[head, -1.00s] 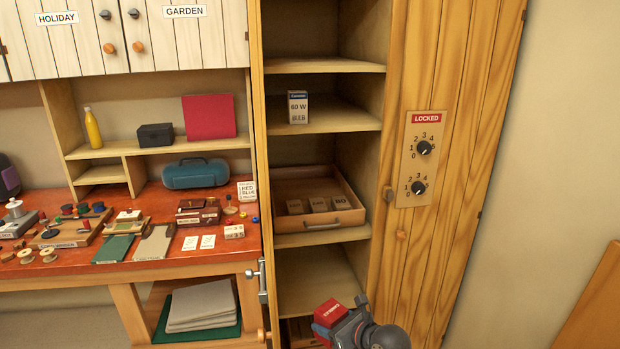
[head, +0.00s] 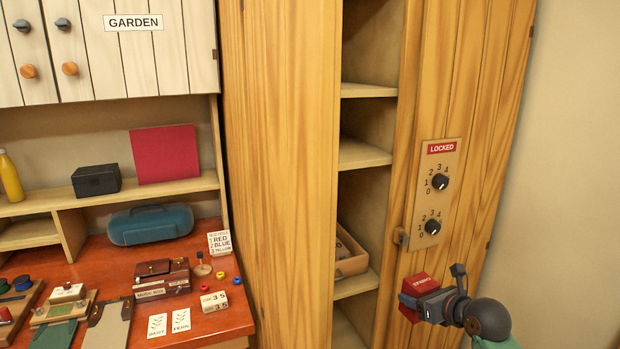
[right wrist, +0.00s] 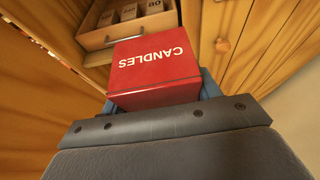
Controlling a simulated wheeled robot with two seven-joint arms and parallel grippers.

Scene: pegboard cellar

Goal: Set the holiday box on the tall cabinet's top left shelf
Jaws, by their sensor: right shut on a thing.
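My right gripper (head: 414,300) is shut on a small red box labelled CANDLES (head: 420,282), low at the right of the head view, in front of the tall cabinet (head: 285,150). The box fills the middle of the right wrist view (right wrist: 153,72), with blue finger parts beside it. No box labelled holiday shows. The tall cabinet's left side is open. A wooden door panel covers much of its shelves, leaving a narrow strip with an upper shelf (head: 368,90) and a lower one (head: 364,154) visible. The cabinet's top is out of frame. My left gripper is not in view.
The right cabinet door is shut, with a LOCKED dial plate (head: 437,195). A wooden tray (head: 352,266) stands on a low shelf. The red-topped bench (head: 200,325) at left is crowded with small items. A GARDEN cupboard (head: 130,60) hangs above it.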

